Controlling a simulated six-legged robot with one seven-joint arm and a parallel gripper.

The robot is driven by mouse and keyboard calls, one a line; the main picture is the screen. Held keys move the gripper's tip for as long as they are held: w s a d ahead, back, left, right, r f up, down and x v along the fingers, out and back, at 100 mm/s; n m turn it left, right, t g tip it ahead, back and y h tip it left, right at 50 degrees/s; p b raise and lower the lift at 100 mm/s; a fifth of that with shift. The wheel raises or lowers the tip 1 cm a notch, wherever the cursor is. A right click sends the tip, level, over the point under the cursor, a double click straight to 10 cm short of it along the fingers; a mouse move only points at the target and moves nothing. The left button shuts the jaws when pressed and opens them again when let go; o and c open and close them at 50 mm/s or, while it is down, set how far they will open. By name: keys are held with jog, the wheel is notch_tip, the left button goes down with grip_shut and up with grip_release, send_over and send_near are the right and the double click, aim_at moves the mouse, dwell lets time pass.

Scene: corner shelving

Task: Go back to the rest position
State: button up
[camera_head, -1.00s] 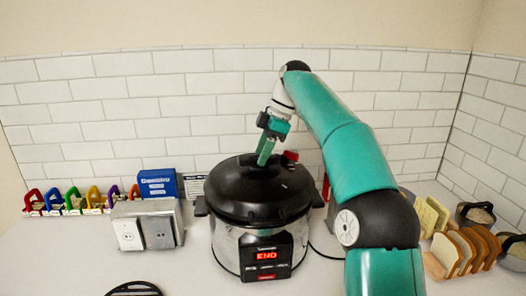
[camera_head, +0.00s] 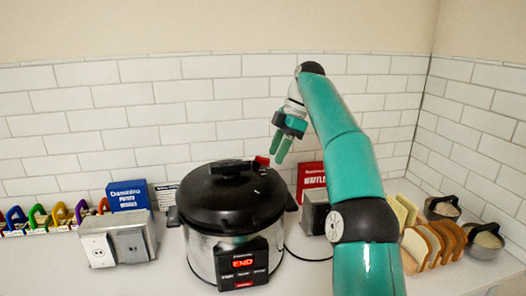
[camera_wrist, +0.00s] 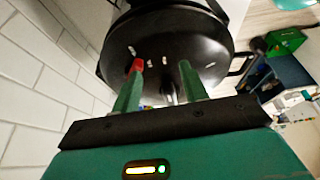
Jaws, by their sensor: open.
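My gripper (camera_head: 281,147) has two green fingers set apart. It is open and empty, above and behind the right part of the pressure cooker (camera_head: 240,200) in the head view. The cooker has a black lid, a steel body and a front panel with a red "END" display. A red knob (camera_head: 262,161) sits at the lid's back right. In the wrist view the lid (camera_wrist: 165,50) lies beyond the green fingers (camera_wrist: 158,88), with the red knob (camera_wrist: 137,66) near the left fingertip.
A grey outlet box (camera_head: 118,240) and a blue box (camera_head: 128,196) stand left of the cooker. A red box (camera_head: 311,180) stands behind it on the right. Bread slices (camera_head: 435,245) and dark-handled bowls (camera_head: 486,240) are at the right. White tiled walls (camera_head: 180,95) close the back and right.

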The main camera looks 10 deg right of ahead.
jog(key=shift+d, duration=0.2)
jog(key=s+a+m, duration=0.1)
jog(key=a, duration=0.1)
jog(key=s+a+r+m+h, duration=0.1)
jog(key=s, duration=0.1)
jog(key=s+a+r+m, duration=0.1)
jog(key=a, duration=0.1)
jog(key=shift+s+a+r+t+h, duration=0.2)
jog(key=shift+s+a+t+h, duration=0.1)
jog(key=shift+s+a+t, duration=0.1)
jog(key=s+f+m+t+h, duration=0.1)
jog(key=s+f+m, duration=0.1)
jog(key=s+m, duration=0.35)
jog(key=s+a+f+m+t+h, duration=0.1)
jog(key=s+f+m, duration=0.15)
jog(key=s, duration=0.65)
jog(key=s+f+m+t+h, duration=0.1)
jog(key=s+f+m, duration=0.2)
jog(key=s, duration=0.4)
jog(key=s+d+f+m+t, duration=0.1)
jog(key=s+f+m, duration=0.3)
jog(key=s+f, duration=0.5)
jog(key=shift+s+d+f+t, duration=0.25)
jog(key=shift+s+f+t, duration=0.1)
jog(key=shift+f+t, duration=0.05)
